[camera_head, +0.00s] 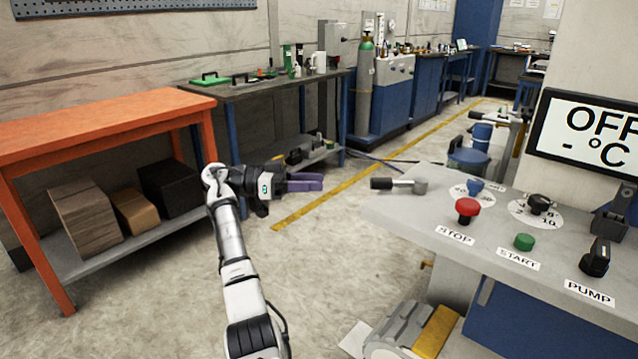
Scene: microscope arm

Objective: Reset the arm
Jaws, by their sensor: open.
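My arm (234,270) rises from the lower middle of the head view and bends right at its top. My gripper (308,183), with purple fingers, points right and is open. It is empty, in the air over the floor, left of the grey control bench (420,225) and apart from it. A lever with a black handle (383,184) lies at the bench's left end, a short way right of the fingertips.
The bench carries a red STOP knob (467,208), a green START button (524,242), a black PUMP switch (596,257), a dial (540,204) and a display (588,138). An orange table (95,118) stands left. The floor between is clear.

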